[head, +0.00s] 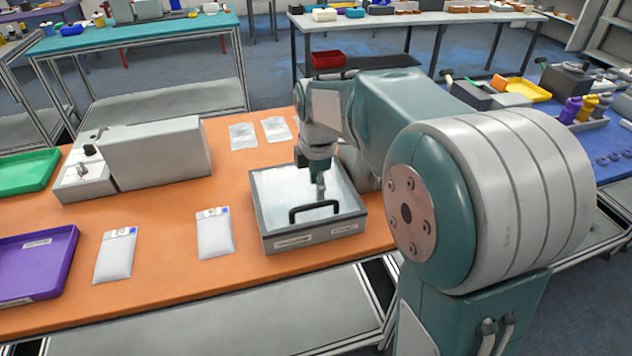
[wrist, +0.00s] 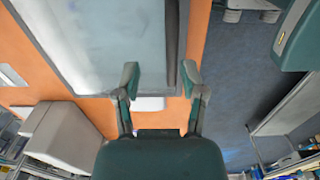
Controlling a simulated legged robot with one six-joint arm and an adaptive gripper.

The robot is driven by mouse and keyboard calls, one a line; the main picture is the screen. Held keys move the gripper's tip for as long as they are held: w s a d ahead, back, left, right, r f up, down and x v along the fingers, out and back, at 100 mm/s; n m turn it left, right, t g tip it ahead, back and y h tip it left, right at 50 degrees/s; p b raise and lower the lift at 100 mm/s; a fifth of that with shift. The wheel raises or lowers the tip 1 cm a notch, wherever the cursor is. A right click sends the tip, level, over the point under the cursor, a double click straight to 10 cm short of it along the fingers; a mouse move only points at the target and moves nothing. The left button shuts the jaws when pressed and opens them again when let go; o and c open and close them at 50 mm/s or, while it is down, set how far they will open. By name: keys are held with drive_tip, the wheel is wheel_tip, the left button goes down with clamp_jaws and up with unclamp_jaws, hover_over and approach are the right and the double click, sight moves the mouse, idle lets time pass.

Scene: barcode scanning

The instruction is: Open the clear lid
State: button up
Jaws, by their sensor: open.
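The grey box (head: 262,225) stands on the orange table, with labels on its front wall. Its clear lid (head: 275,190) looks closed and lies flat over the top. A black arched handle (head: 293,216) stands at the lid's front side. My gripper (head: 320,193) points down over the lid, just behind the handle; I cannot tell whether it touches. In the wrist view my gripper (wrist: 160,75) has its two fingers apart, with nothing held between them.
White packets (head: 215,233) (head: 115,255) lie left of the box. A grey machine (head: 155,155), a green tray (head: 25,172) and a purple tray (head: 35,265) are farther left. My arm hides the table's right end. Bare orange table lies between the packets and machine.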

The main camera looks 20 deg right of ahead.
drive_tip(key=shift+s+r, duration=0.25)
drive_tip(key=s+r+m+t, duration=0.2)
drive_tip(key=s+m+t, duration=0.1)
drive_tip(key=s+m, duration=0.7)
drive_tip(key=s+r+m+t, duration=0.2)
drive_tip(key=s+m, duration=0.6)
drive_tip(key=s, duration=0.3)
drive_tip(key=m+g, duration=0.3)
drive_tip(key=m, duration=1.5)
approach(317, 203)
drive_tip(key=x, duration=0.9)
drive_tip(key=shift+f, duration=0.1)
